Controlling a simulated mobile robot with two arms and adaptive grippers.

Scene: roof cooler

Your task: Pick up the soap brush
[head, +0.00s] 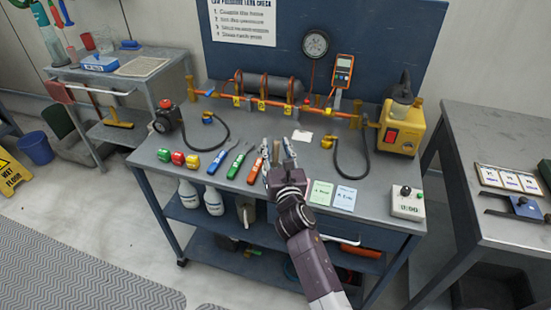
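A slim tan piece (276,152) shows between the fingers of my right gripper (277,148) over the grey workbench (320,165). It may be the handle of the soap brush, but its far end and lower part are hard to make out. The two fingers stand apart on either side of it, with a gap that looks wider than the piece. I cannot tell whether either finger touches it. Just left lie an orange-handled tool (255,170), a green-handled tool (238,162) and a blue-handled tool (217,160). My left gripper is out of view.
Red, green and yellow small items (178,158) sit at the bench's left. A pipe assembly (265,103) runs along the back, with a yellow pump (400,127) at right. Cards (321,193) and a control box (407,203) lie at front right.

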